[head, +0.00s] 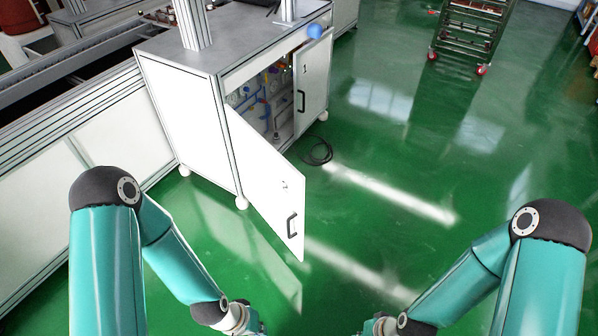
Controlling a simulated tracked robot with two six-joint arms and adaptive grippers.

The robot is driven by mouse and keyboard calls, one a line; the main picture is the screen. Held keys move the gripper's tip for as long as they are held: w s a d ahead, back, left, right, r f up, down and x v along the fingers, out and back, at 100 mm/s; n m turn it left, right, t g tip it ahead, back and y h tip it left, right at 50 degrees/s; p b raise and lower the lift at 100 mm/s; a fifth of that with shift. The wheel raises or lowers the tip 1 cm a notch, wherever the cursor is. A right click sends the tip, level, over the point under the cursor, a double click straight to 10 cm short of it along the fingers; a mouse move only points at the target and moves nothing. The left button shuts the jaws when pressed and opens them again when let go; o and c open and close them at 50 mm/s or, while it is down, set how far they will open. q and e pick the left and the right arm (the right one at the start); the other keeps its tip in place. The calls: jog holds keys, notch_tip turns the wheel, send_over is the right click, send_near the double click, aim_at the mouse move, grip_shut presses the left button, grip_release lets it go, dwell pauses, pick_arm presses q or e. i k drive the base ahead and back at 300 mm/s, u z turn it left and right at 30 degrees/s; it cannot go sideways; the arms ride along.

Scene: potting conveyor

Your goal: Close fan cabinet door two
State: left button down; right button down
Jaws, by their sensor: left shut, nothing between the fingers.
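The white cabinet (185,115) stands left of centre with two doors swung open. The nearer door (262,180) juts out toward me, with a dark handle (292,225) near its free edge and a small mark too small to read surely. The farther door (314,78) also stands open, with a dark handle (301,100) and a small mark. Pipes and blue fittings (262,95) show inside. My left gripper (250,327) is at the bottom edge, mostly cut off, shut and empty, apart from the nearer door. My right arm reaches the bottom edge; its fingers are out of view.
A conveyor frame (75,75) with white panels runs along the left. A black cable coil (317,151) lies on the floor by the farther door. A wheeled metal rack (468,35) stands at the back right. Green floor (400,180) is clear right of the doors.

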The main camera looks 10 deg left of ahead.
aim_at(275, 188)
jog(key=i, duration=1.15)
jog(key=u, duration=1.8)
jog(key=i, duration=0.15)
jog(key=z, duration=0.4)
